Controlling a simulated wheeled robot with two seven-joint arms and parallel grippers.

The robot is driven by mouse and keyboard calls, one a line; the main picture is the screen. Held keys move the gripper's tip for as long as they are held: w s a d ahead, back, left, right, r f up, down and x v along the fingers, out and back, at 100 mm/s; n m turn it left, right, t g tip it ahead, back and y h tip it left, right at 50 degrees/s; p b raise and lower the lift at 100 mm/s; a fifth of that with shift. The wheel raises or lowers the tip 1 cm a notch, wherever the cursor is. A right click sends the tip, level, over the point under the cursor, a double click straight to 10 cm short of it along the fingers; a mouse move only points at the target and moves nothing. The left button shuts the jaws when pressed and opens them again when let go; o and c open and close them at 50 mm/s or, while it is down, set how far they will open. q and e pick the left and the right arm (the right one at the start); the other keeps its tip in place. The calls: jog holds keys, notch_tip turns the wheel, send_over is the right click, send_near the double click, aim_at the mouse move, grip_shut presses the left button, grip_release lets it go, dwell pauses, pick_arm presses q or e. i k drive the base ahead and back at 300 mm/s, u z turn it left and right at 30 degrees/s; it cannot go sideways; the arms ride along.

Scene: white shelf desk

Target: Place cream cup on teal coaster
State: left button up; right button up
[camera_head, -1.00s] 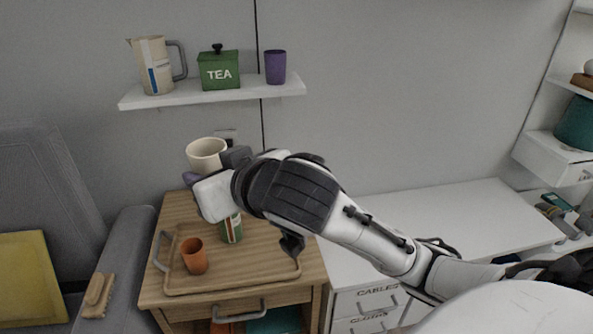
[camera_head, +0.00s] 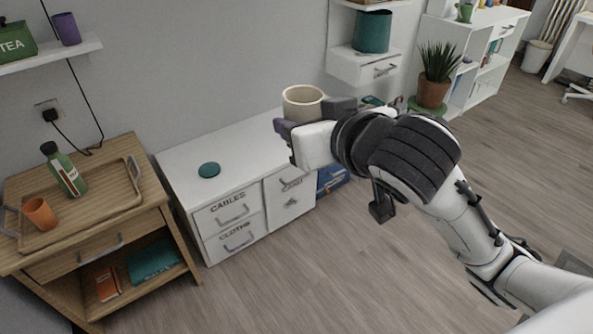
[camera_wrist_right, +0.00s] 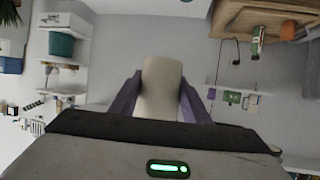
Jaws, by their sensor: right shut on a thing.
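The cream cup (camera_head: 303,103) is held upright in my right gripper (camera_head: 284,127), above the right part of the white desk. In the right wrist view, the cup (camera_wrist_right: 160,88) sits between the two purple fingers of the right gripper (camera_wrist_right: 159,97), which are shut on it. The teal coaster (camera_head: 209,170) lies flat on the white desk top, left of and lower than the cup, with nothing on it. Part of the coaster may show at the top edge of the right wrist view. My left gripper is not in view.
The white desk (camera_head: 240,145) is otherwise clear around the coaster. A wooden cart (camera_head: 150,190) at left carries a tray (camera_head: 100,208), an orange cup (camera_head: 40,213) and a green bottle (camera_head: 64,170). A potted plant (camera_head: 433,92) stands at right.

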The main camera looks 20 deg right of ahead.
aim_at(209, 169)
jog(key=z, duration=2.05)
jog(key=i, duration=0.2)
jog(key=u, duration=1.1)
jog(key=i, duration=1.3)
jog(key=u, duration=1.4)
jog(key=i, duration=0.6)
jog(key=u, duration=0.5)
